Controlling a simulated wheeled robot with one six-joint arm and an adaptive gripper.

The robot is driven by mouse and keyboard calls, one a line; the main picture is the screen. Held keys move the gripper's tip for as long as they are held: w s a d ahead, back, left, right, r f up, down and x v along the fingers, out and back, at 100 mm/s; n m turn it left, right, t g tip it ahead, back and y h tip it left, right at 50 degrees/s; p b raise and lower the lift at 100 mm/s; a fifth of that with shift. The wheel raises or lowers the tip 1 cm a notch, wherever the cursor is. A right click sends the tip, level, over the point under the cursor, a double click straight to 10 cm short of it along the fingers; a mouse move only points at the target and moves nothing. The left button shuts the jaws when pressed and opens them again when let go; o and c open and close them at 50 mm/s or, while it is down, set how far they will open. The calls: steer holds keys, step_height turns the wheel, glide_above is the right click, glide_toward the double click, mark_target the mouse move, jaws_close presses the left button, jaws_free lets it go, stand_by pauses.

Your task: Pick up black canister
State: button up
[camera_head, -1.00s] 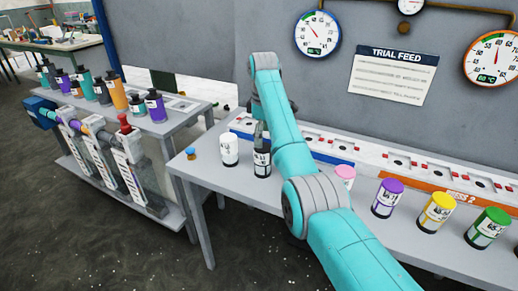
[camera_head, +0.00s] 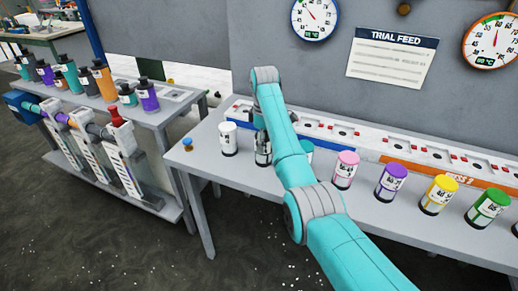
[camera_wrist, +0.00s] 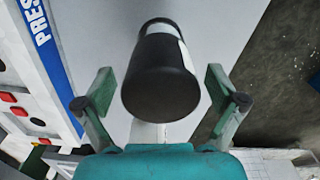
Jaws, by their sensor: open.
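The black canister (camera_wrist: 160,80) fills the middle of the wrist view, seen from its dark top, with a white label strip on its side. In the head view its lower part (camera_head: 263,157) shows on the grey table, partly hidden by my arm. My gripper (camera_wrist: 160,78) is open, with one finger on each side of the canister in the picture. Gaps show on both sides, and I see no contact. Whether the canister is fully between the fingertips or just beyond them I cannot tell. In the head view my gripper (camera_head: 260,122) is directly above the canister.
A white canister (camera_head: 229,139) stands close on the left. A teal one (camera_head: 307,149), partly behind my arm, and a pink one (camera_head: 345,169) stand on the right, then purple, yellow and green ones. A slotted panel runs behind. A small blue item (camera_head: 187,144) lies at the left edge.

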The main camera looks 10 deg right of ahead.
steer(key=shift+f, duration=0.9)
steer(key=c, duration=1.4)
steer(key=shift+o, duration=0.2)
steer(key=shift+r, duration=0.1)
